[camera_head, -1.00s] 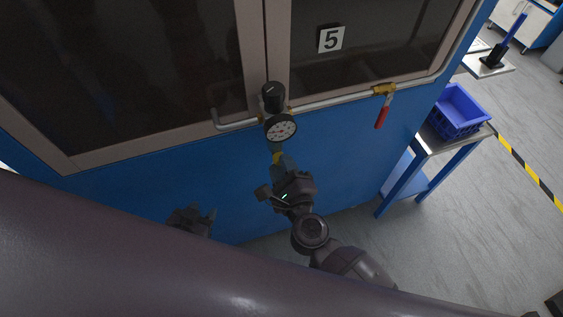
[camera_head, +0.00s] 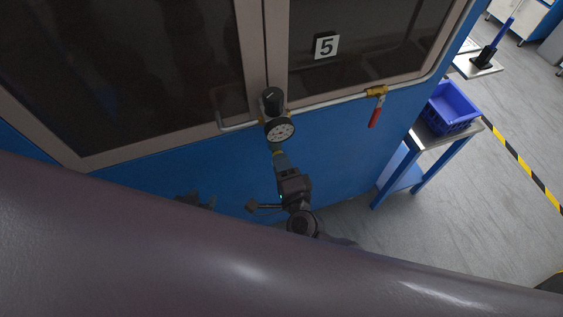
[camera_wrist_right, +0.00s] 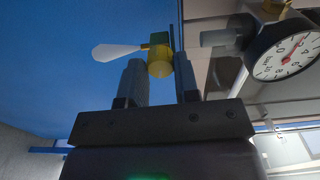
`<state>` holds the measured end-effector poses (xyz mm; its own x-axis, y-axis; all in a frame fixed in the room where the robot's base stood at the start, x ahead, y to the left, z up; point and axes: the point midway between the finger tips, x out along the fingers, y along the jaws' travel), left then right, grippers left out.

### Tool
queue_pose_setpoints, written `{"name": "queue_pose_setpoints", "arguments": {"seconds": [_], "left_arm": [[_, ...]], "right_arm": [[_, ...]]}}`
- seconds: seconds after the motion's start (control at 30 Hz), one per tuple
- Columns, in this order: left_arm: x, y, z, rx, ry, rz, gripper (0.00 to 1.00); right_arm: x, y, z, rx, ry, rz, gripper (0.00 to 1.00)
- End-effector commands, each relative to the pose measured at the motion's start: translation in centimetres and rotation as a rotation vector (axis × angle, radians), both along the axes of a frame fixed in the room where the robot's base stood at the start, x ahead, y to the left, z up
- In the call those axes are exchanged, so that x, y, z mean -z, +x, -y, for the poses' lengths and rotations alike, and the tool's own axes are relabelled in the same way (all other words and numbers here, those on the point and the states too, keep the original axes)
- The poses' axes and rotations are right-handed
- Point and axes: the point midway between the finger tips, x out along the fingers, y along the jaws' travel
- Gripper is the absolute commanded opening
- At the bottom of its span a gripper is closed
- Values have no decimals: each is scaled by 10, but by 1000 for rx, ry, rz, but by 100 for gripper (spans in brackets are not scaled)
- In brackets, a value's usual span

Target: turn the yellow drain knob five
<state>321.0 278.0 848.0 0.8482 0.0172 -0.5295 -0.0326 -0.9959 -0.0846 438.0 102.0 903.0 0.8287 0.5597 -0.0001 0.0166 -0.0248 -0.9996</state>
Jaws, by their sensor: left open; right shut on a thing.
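The yellow drain knob (camera_head: 277,153) is on the pipework just below the pressure gauge, largely covered by my gripper in the head view. In the right wrist view the yellow knob (camera_wrist_right: 160,62) sits between the two fingers, with a pale lever-like piece pointing left from it. My right gripper (camera_head: 281,161) reaches up from below and is shut on the knob; its fingers (camera_wrist_right: 161,80) flank it in the wrist view. My left gripper (camera_head: 195,200) is low on the left, open, mostly hidden behind my own dark arm or body.
A round gauge (camera_head: 279,129) with a black cap (camera_head: 272,99) is close above my right gripper. A pipe runs right to a red-handled valve (camera_head: 374,115). A number 5 plate (camera_head: 326,45) is on the window. A blue crate (camera_head: 452,108) stands on a side table at right.

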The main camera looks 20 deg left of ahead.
Motion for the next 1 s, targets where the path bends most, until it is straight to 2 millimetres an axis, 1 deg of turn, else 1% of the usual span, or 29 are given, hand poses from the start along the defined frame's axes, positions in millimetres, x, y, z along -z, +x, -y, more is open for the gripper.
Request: {"name": "queue_pose_setpoints", "arguments": {"seconds": [0.53, 0.57, 0.7, 1.0], "left_arm": [[-1, 1, 0, 0, 0, 2, 43], [-1, 1, 0, 0, 0, 2, 43], [-1, 2, 0, 2, 0, 2, 43], [-1, 2, 0, 2, 0, 2, 43]], "right_arm": [[1, 0, 0, 0, -19, 11, 5], [1, 0, 0, 0, -19, 11, 34], [1, 0, 0, 0, -19, 10, 54], [0, -1, 1, 0, -18, 11, 54]]}}
